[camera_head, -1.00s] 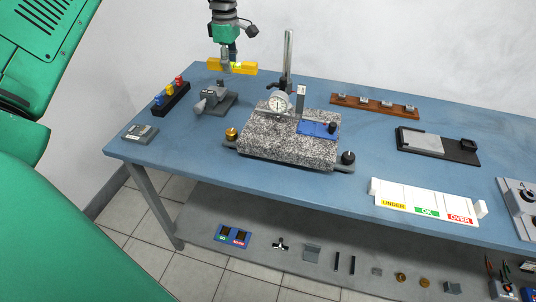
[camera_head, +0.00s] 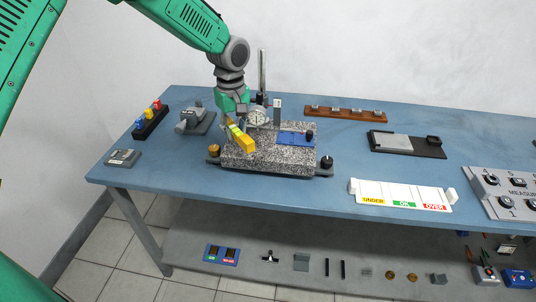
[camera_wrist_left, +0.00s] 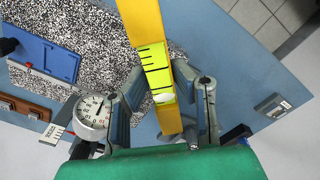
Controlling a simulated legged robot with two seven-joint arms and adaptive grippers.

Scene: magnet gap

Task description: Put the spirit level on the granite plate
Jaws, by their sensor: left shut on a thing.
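The yellow spirit level (camera_head: 241,138) is held by my left gripper (camera_head: 234,119) above the left part of the speckled granite plate (camera_head: 285,158). In the left wrist view, the level (camera_wrist_left: 145,22) runs between the two fingers of the gripper (camera_wrist_left: 163,98), with its yellow-green vial showing. The level looks tilted in the head view. I cannot tell whether it touches the plate. The granite plate also shows in the wrist view (camera_wrist_left: 100,50), behind the level. My right gripper is not in view.
A dial gauge (camera_head: 257,117) on a stand post (camera_head: 262,72) is close beside the gripper. A blue plate (camera_head: 293,138) lies on the granite's right part. Brass (camera_head: 213,151) and black (camera_head: 327,162) knobs flank the granite. A white sorting tray (camera_head: 400,194) stands to the right.

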